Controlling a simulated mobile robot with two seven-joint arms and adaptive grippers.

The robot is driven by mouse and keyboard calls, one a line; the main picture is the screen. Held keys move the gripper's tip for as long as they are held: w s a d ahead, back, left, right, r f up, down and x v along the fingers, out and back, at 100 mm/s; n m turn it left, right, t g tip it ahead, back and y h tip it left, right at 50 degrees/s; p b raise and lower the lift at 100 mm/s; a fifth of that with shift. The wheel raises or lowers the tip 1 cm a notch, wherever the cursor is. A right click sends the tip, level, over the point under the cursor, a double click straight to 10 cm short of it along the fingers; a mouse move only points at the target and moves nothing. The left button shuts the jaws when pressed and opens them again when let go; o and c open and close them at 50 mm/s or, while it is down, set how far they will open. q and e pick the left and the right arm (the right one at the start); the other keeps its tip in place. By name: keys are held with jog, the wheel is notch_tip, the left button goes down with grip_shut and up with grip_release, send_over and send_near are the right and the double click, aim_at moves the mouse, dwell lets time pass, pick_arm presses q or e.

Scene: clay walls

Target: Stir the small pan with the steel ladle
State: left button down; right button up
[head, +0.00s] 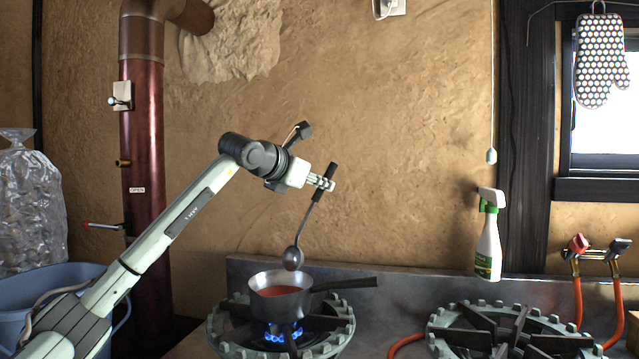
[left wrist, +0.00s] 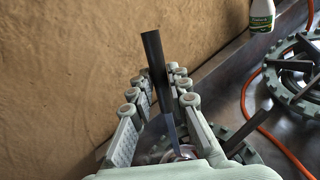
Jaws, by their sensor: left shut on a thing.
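My left gripper (head: 321,183) is shut on the dark handle of the steel ladle (head: 292,257). The ladle hangs tilted, bowl down, and its bowl appears just above the rim of the small pan (head: 306,295). The small pan holds a red liquid and its dark handle points right. It stands on the left burner (head: 345,325), where a blue flame burns. In the left wrist view the ladle handle (left wrist: 154,58) stands between the fingers of my left gripper (left wrist: 158,95); the ladle's bowl is mostly hidden there. My right gripper is not in view.
A second burner (head: 500,335) on the right is empty. A spray bottle (head: 489,235) is behind the stove near the wall. Orange hoses and a gas valve (head: 598,247) are at the right. A blue bin (head: 62,278) and a dark red pipe (head: 143,200) are at the left.

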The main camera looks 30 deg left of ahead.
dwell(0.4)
pick_arm(q)
jog(key=shift+r, duration=2.55)
